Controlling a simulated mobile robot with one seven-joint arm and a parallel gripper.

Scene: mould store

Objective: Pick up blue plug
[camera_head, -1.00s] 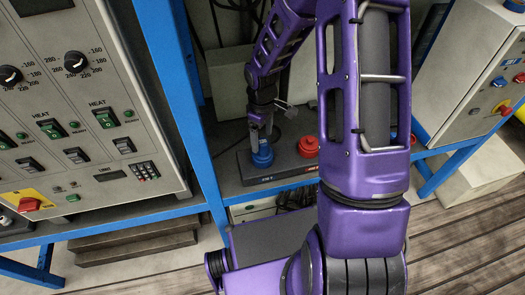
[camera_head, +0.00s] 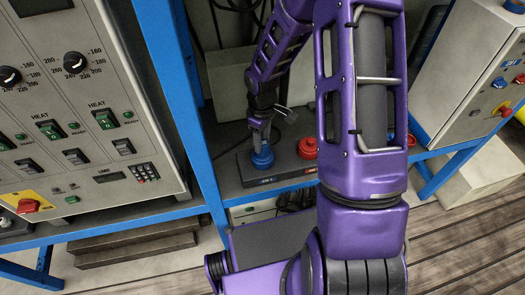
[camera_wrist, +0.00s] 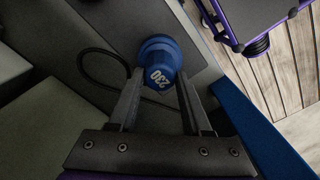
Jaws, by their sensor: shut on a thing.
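The blue plug (camera_head: 263,159) stands at the left end of a dark base with a labelled front edge, inside the blue frame. My gripper (camera_head: 262,146) reaches down onto the plug from above. In the wrist view my gripper (camera_wrist: 157,84) has one finger on each side of the plug, shut on it. The plug appears to still sit on the base; its underside is hidden.
A red plug (camera_head: 308,148) stands on the dark base (camera_head: 285,172) to the right of the blue one. A blue frame post (camera_head: 188,90) rises close on the left. A dark cable (camera_wrist: 88,62) loops beside the gripper. My arm hides part of the shelf's right side.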

